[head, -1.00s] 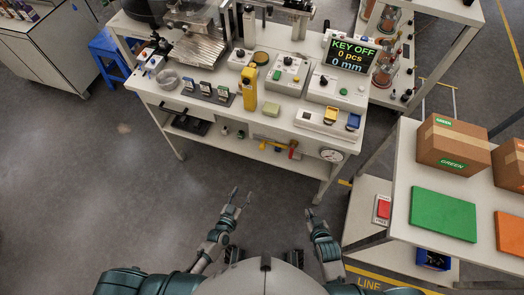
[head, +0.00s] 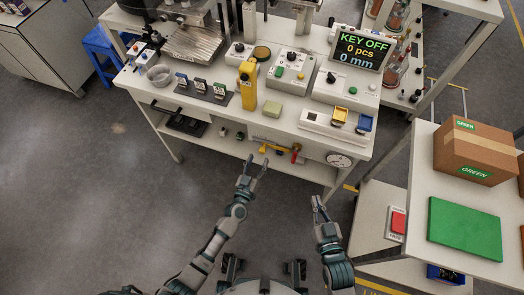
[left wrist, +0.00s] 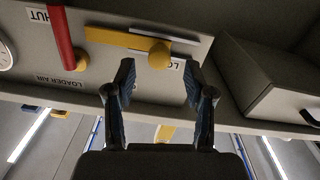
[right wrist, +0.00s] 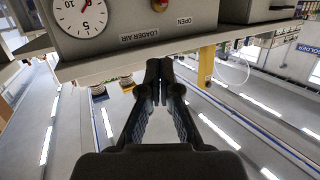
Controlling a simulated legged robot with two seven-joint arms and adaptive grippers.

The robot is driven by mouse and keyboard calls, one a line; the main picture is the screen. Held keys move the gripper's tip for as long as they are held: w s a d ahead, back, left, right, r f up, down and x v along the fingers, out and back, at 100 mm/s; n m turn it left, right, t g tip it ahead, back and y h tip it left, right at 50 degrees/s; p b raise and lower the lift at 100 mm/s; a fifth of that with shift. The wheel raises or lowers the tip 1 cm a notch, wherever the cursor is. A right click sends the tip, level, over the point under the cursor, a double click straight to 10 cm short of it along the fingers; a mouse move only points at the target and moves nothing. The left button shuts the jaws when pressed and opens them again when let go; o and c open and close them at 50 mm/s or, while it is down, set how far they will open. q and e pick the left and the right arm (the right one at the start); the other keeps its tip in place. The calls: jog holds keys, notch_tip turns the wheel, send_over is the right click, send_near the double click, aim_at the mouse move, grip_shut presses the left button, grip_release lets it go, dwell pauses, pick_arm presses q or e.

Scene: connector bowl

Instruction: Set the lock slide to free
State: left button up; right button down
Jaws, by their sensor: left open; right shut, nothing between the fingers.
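The lock slide (head: 275,149) is a yellow bar on the front panel under the bench top. In the left wrist view it is a yellow bar with a round knob (left wrist: 159,54) on a grey rail, above a partly hidden label starting "LO". My left gripper (head: 256,164) is open and empty in front of the panel. In the left wrist view its fingertips (left wrist: 158,80) stand either side of the knob's line; I cannot tell the gap in depth. My right gripper (head: 319,199) is shut and empty, below and right of the slide; it also shows in the right wrist view (right wrist: 159,66).
A red lever (left wrist: 61,38) marked loader air sits beside the slide, with a round gauge (head: 339,160) further right. The bench top (head: 215,118) overhangs the panel. A side table (head: 420,215) with a green mat stands at right. The floor before the bench is clear.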

aim_at(262, 152)
pick_arm(q)
jog(key=x, duration=0.4)
jog(key=shift+w+d+b, duration=0.15)
jog(key=shift+w+b, duration=0.25)
pick_arm(e)
jog(key=r, duration=0.1)
jog(key=t, duration=0.1)
jog(key=r+t, duration=0.1)
jog(key=shift+w+a+r+y, duration=0.2)
jog(key=shift+w+r+y, duration=0.1)
jog(key=shift+r, duration=0.05)
